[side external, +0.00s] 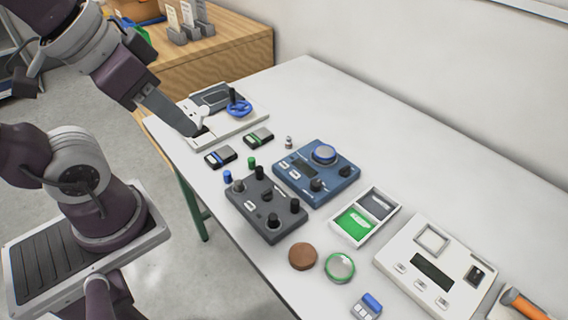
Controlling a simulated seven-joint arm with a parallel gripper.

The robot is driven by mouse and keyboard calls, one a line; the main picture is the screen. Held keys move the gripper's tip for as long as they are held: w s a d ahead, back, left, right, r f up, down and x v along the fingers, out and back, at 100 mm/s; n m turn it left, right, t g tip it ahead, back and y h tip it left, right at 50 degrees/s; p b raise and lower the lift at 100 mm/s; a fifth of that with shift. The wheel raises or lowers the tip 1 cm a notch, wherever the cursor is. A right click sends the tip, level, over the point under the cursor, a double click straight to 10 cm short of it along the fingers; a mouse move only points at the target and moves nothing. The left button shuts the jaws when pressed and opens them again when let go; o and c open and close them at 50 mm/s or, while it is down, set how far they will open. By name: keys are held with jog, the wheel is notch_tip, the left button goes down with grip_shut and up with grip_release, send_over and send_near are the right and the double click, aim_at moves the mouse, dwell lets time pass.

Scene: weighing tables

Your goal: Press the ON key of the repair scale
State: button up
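A white device (455,262) with a square-framed plate, a dark display and small keys stands at the right of the table; it looks most like a scale. No label is readable, so I cannot tell whether it is the repair scale or which key is ON. My gripper (199,133) is at the table's far left end, over the front edge of a white board (250,120) that carries a grey panel and a blue wheel-like part. It is far from the white device. Its fingertips are small and partly hidden, so its opening and any contact are unclear.
A blue device (345,184) and a dark grey knobbed box (255,217) stand mid-table. Nearby are a white two-part tray (345,239), a brown disc (302,256), a green-rimmed disc (339,267) and an orange-handled tool (524,303). The table's back strip is clear.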

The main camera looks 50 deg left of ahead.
grip_shut()
dwell(1.4)
